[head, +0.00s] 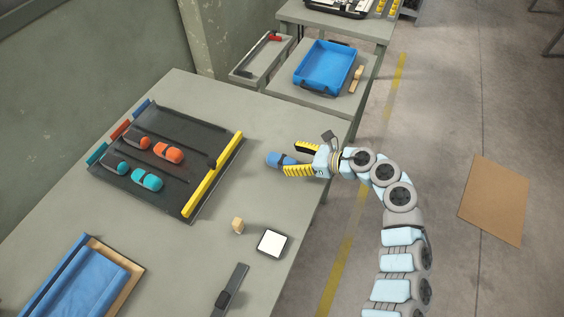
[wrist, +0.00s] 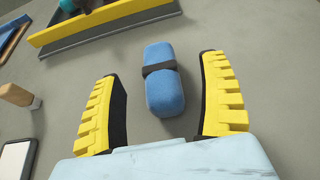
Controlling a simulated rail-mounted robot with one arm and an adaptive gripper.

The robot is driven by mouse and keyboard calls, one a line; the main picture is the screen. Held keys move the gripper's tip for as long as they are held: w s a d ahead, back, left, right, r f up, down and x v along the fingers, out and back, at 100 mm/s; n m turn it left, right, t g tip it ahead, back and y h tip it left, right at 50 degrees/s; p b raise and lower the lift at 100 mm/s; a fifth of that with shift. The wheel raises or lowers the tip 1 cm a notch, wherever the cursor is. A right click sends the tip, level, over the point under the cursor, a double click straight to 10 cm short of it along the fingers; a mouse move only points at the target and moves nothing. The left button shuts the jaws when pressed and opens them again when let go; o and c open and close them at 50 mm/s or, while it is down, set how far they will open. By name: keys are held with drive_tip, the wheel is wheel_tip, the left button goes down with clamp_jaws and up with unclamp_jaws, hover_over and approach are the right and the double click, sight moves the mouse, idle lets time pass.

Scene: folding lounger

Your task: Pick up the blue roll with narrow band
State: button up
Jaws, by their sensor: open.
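The blue roll (head: 273,159) lies on the grey table near its right side, with a narrow dark band around it. In the wrist view the blue roll (wrist: 165,92) lies lengthwise ahead of my gripper, its near end between the two yellow fingers. My gripper (head: 292,159) is open, and its fingers stand on either side of the roll with a gap on each side. In the wrist view my gripper (wrist: 168,95) shows nothing held. I cannot tell the exact height of the fingers above the table.
A dark tray (head: 205,127) with orange and teal rolls and a yellow bar (head: 213,174) lies to the left. A wooden block (head: 238,225), a white square (head: 271,242) and a dark strap (head: 229,290) lie nearer the front. A blue tray (head: 326,65) stands behind.

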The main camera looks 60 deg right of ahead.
sight(275, 158)
drive_tip(key=shift+f+x, duration=0.2)
drive_tip(key=shift+x, duration=3.2)
drive_tip(key=shift+s+a, duration=0.1)
drive_tip(key=shift+a, duration=0.05)
drive_tip(key=c, duration=1.3)
